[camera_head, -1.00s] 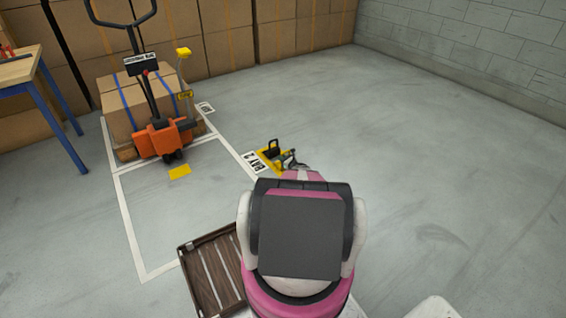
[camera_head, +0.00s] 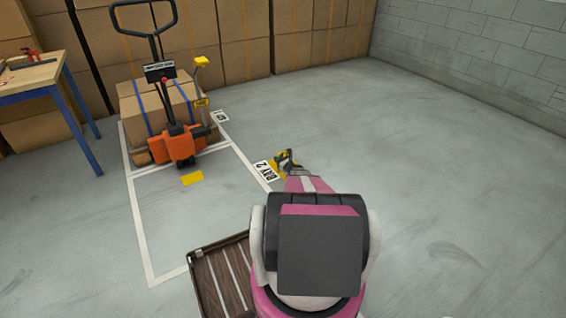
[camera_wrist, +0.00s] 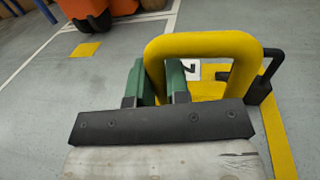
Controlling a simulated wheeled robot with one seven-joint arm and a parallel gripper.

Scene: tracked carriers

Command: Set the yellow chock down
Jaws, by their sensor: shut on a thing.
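The yellow chock (camera_wrist: 205,42) shows in the wrist view as a thick yellow loop, with its left leg between my gripper's green fingers. My gripper (camera_wrist: 158,78) is shut on that leg. In the head view my gripper (camera_head: 286,163) is small, beyond my pink arm, beside the "BAY 2" floor label (camera_head: 264,172). The lower part of the chock is hidden by my gripper, so I cannot tell whether it touches the floor. A black bracket-like part (camera_wrist: 268,72) shows just right of the loop; I cannot tell whether it belongs to the chock.
A yellow floor strip (camera_wrist: 280,145) runs right of my gripper. An orange pallet truck (camera_head: 180,145) with boxes stands inside the white lines at the back left. A yellow patch (camera_head: 192,179) lies before it. A brown slatted crate (camera_head: 207,290) is near. The right floor is clear.

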